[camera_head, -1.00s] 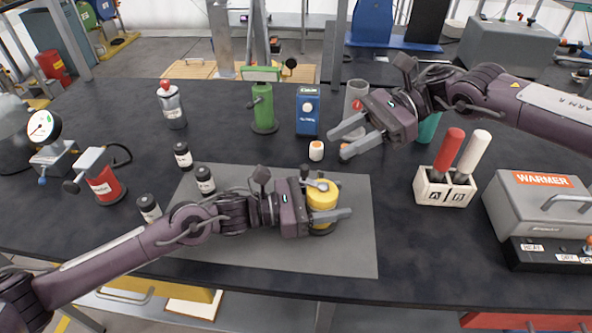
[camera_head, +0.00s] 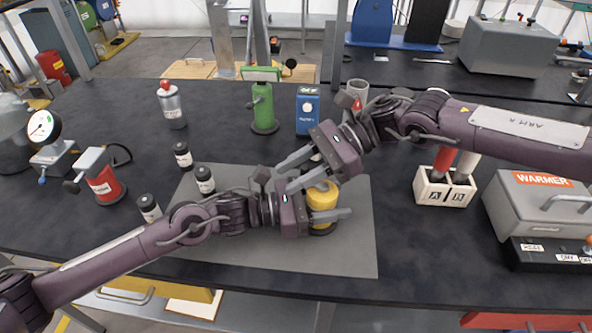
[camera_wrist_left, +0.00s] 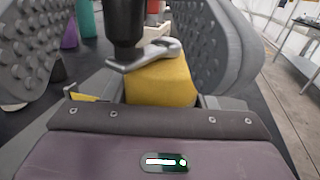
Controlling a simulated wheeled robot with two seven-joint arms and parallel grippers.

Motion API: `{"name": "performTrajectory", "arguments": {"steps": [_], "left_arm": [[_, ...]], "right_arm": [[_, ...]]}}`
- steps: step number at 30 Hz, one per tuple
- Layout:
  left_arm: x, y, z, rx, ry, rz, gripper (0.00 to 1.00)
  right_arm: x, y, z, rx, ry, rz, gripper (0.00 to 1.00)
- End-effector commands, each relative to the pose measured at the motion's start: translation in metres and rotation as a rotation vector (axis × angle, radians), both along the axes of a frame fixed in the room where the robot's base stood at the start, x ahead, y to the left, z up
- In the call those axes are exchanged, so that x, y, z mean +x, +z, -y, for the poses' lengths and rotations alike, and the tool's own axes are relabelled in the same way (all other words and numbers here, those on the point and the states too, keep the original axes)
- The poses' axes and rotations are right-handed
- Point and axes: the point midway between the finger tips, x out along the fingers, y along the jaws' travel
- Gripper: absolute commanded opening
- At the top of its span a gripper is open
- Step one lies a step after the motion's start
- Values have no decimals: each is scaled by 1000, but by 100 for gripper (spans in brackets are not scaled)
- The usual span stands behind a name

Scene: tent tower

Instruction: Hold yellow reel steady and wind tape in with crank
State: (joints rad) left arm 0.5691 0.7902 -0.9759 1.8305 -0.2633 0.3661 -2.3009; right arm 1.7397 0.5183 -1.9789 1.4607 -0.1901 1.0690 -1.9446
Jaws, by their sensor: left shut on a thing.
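The yellow reel (camera_head: 322,198) stands on the grey mat (camera_head: 350,250). My left gripper (camera_head: 340,205) is shut on it, one finger on each side. In the left wrist view the reel (camera_wrist_left: 162,82) sits between the padded fingers, with a grey metal crank arm (camera_wrist_left: 150,55) and its black knob (camera_wrist_left: 126,22) over its top. My right gripper (camera_head: 285,178) is open, fingers apart and pointing down-left, just above and left of the reel. It hides the crank in the head view. No tape can be made out.
A green stand (camera_head: 263,108), a blue box (camera_head: 307,112) and a small bottle stand behind the mat. Dark jars (camera_head: 204,180) are to the left. A white A/B holder (camera_head: 436,188) and the warmer (camera_head: 540,200) are to the right. The mat's front right is clear.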

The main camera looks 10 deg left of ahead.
Motion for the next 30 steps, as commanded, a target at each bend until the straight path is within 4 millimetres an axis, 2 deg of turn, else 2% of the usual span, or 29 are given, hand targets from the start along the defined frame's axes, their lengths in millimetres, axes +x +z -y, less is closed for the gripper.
{"name": "performTrajectory", "arguments": {"steps": [1,7,16,23,30], "left_arm": [[-2,-7,0,11,-2,-13,13],[-2,-7,0,11,-2,-13,13],[-2,-7,0,11,-2,-14,13],[-2,-7,0,11,-2,-14,13],[-2,-7,-1,11,-1,-14,13]], "right_arm": [[0,-1,-1,0,0,0,37],[0,-1,-1,0,0,0,37],[0,-1,0,0,0,0,0],[0,-1,0,1,-9,-1,0],[4,-1,1,3,-90,-4,0]]}}
